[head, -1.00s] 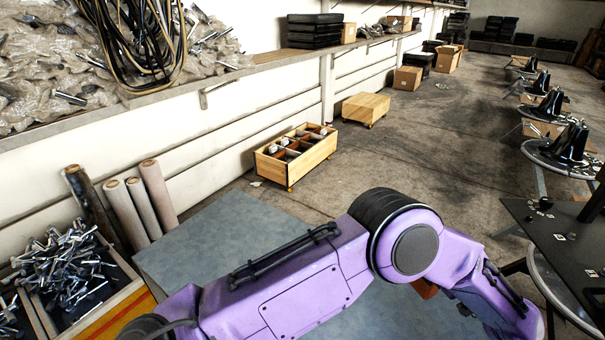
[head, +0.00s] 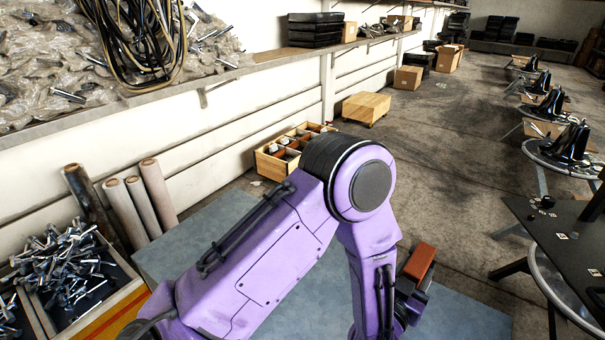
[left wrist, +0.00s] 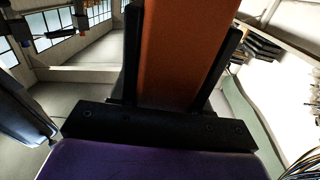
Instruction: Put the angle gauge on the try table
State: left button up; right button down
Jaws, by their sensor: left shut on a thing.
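My left gripper (head: 411,288) is shut on an orange-brown, flat-faced thing (head: 420,262), which I take to be the angle gauge. In the left wrist view, this angle gauge (left wrist: 182,50) runs up between the two black fingers of my left gripper (left wrist: 180,60), and its far end is cut off by the frame. In the head view it shows just right of my purple forearm, over the far right part of a blue-grey tabletop (head: 465,320). A black table (head: 550,228) stands at the right. I cannot tell which one is the try table. My right gripper is not in view.
A box of shiny metal tools (head: 125,300) stands at lower left, beside several upright rolls (head: 155,190). A wooden compartment crate (head: 270,165) and a low wooden box (head: 366,108) are on the floor by the wall. Open floor lies between the blue-grey tabletop and the black table.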

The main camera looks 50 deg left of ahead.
aim_at(406, 274)
pick_arm(q)
jog(key=s+r+n+y+b, duration=0.1)
jog(key=s, duration=0.1)
jog(key=s+r+n+y+b, duration=0.1)
jog(key=s+y, duration=0.1)
jog(key=s+r+n+g+y, duration=0.1)
jog(key=s, duration=0.2)
jog(key=shift+s+d+r+b, duration=0.1)
jog(key=shift+d+r+b, duration=0.25)
jog(key=shift+d+b, duration=0.05)
jog(key=s+n+g+y+b, duration=0.1)
jog(key=s+n+g+y, duration=0.7)
jog(key=s, duration=0.4)
jog(key=w+a+f+m, duration=0.1)
jog(key=w+a+f, duration=0.6)
jog(key=w+f, duration=0.5)
jog(key=shift+w+f+y, duration=0.25)
jog(key=shift+f+y, duration=0.05)
jog(key=shift+y, duration=0.1)
jog(key=shift+f+t, duration=0.2)
jog(key=shift+t, duration=0.2)
jog(key=o, duration=1.3)
